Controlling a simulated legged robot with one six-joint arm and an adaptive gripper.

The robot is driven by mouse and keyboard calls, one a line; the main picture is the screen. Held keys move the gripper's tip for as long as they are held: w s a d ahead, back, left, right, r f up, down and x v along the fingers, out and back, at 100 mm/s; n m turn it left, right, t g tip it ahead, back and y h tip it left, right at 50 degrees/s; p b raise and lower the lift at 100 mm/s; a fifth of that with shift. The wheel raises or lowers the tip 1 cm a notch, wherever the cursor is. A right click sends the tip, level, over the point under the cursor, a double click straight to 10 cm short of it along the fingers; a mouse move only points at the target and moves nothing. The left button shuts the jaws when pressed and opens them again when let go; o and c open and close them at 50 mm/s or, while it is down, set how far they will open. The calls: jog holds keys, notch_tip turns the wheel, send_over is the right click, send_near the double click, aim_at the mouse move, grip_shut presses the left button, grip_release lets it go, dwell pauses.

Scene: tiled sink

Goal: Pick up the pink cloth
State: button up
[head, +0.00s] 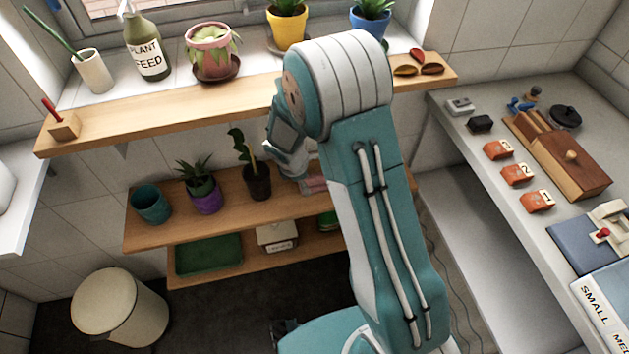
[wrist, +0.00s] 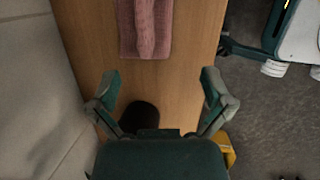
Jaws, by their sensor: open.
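The pink cloth (wrist: 145,28) lies folded on a wooden shelf in the wrist view, at the top of the picture. In the head view a part of the pink cloth (head: 314,185) shows on the middle shelf, partly hidden behind my arm. My gripper (wrist: 160,84) is open and empty over the shelf, with the cloth ahead of its fingertips and apart from them. In the head view my gripper (head: 293,180) is low beside the cloth, and its fingers are hard to make out.
The middle shelf (head: 225,222) also holds a teal pot (head: 151,204), a purple pot (head: 205,197) and a dark pot with a plant (head: 257,181). The upper shelf (head: 150,119) hangs above it. A green tray (head: 209,255) sits on the shelf below. The tiled wall runs along the shelf.

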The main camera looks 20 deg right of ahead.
aim_at(313, 176)
jog(key=shift+w+d, duration=0.3)
jog(key=shift+d, duration=0.35)
jog(key=shift+w+d, duration=0.3)
jog(key=shift+d, duration=0.3)
jog(key=shift+w+d, duration=0.25)
jog(key=shift+w, duration=0.15)
jog(key=x, duration=0.4)
jog(key=shift+f, duration=0.4)
jog(key=shift+w+d+f, duration=0.1)
jog(key=shift+d, duration=0.2)
jog(key=c, duration=0.3)
jog(key=shift+a, duration=0.25)
jog(key=shift+c, duration=0.7)
